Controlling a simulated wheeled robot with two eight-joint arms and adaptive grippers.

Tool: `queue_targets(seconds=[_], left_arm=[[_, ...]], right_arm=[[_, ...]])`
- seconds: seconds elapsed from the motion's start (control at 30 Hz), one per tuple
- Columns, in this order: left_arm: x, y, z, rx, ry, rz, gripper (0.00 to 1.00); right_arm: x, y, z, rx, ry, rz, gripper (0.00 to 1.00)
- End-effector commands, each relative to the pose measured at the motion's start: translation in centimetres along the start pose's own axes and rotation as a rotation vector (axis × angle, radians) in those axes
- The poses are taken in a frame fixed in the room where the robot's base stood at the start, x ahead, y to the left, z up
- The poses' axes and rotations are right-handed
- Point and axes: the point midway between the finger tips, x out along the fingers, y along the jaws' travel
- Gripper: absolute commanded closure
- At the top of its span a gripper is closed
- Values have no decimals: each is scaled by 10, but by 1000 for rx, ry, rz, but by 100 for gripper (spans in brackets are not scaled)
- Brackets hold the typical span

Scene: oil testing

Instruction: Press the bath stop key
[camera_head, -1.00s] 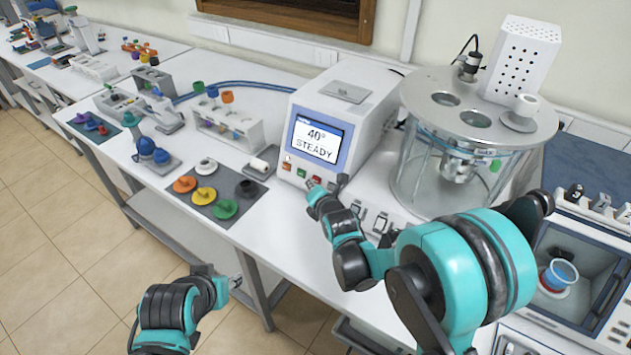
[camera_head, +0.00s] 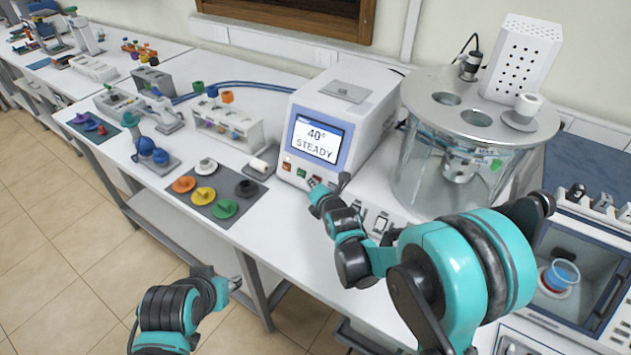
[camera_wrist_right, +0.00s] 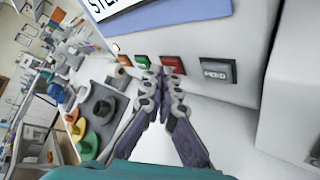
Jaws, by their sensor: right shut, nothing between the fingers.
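The bath controller (camera_head: 336,125) is a white box whose screen (camera_head: 317,139) reads 40° STEADY. Below the screen is a row of keys: an orange one, a green one (camera_wrist_right: 142,62), a red one (camera_wrist_right: 173,65) and a grey one (camera_wrist_right: 217,71). The red key looks like the stop key; its lettering is too small to read. My right gripper (camera_head: 318,184) is shut and empty, its tips (camera_wrist_right: 160,72) close to the red key and partly below it. I cannot tell whether they touch it. My left gripper (camera_head: 236,283) is low, in front of the bench edge, its finger state unclear.
The glass bath (camera_head: 450,160) with its metal lid stands right of the controller. A grey mat (camera_head: 225,190) with coloured caps lies to the left, and a white vial rack (camera_head: 235,127) stands behind it. Small clips (camera_head: 381,222) lie near the front edge.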

Motion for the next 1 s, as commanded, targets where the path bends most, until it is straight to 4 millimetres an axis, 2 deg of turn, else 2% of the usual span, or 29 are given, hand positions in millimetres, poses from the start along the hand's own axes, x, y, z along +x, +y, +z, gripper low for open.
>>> queue_targets(seconds=[0.5,1.0], left_arm=[[1,0,1,0,0,0,60],[-1,0,-1,0,0,0,60]], right_arm=[[2,-1,1,0,0,0,100],[-10,7,-7,0,0,0,100]])
